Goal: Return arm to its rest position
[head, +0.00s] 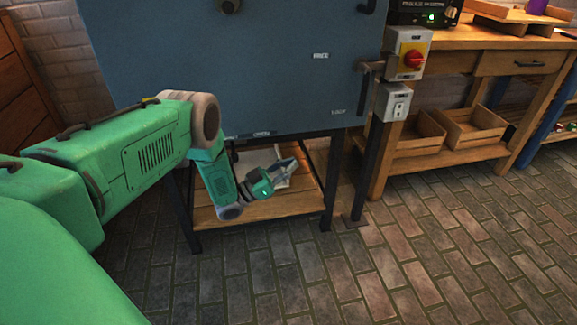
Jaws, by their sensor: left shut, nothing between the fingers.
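My left arm is green and comes in from the left in the head view, bent at the elbow with its forearm hanging down. My left gripper (287,167) is at the end of it, in front of the opening under the big blue-grey cabinet (230,70). The gripper is shut and holds nothing. Behind it, a pale flat thing (255,160) lies on the wooden shelf (285,205) below the cabinet; the gripper partly hides it. I cannot tell what this thing is. My right gripper is out of view.
The cabinet stands on dark metal legs (327,180). A switch box with a red knob (412,58) is on its right side. A wooden workbench (480,70) with wooden crates (470,128) below stands at the right. The brick floor (430,250) in front is clear.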

